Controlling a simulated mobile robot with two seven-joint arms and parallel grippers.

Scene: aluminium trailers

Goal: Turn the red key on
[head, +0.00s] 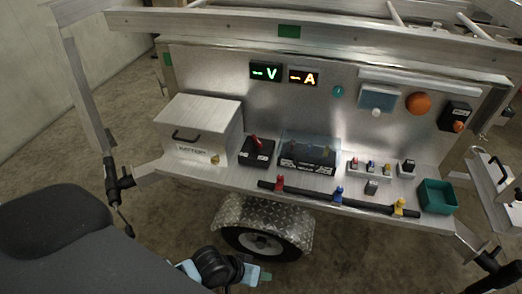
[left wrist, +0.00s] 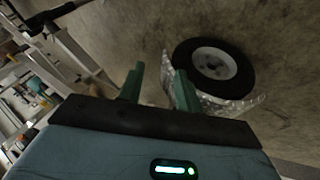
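The red key (head: 255,141) sits on top of a small black switch box (head: 257,154) on the trailer's metal shelf. My left gripper (head: 262,277) is low at the bottom of the head view, below the shelf and near the wheel, well apart from the key. In the left wrist view its two green fingers (left wrist: 157,85) are spread with nothing between them. I cannot make out the key in the left wrist view. My right gripper is not in view.
A dark bar with coloured clamps (head: 338,196) runs along the shelf's front edge. A green tray (head: 437,196) is at the right. The wheel (head: 262,243) is under the shelf. Lit V (head: 265,72) and A (head: 303,76) displays are on the back panel.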

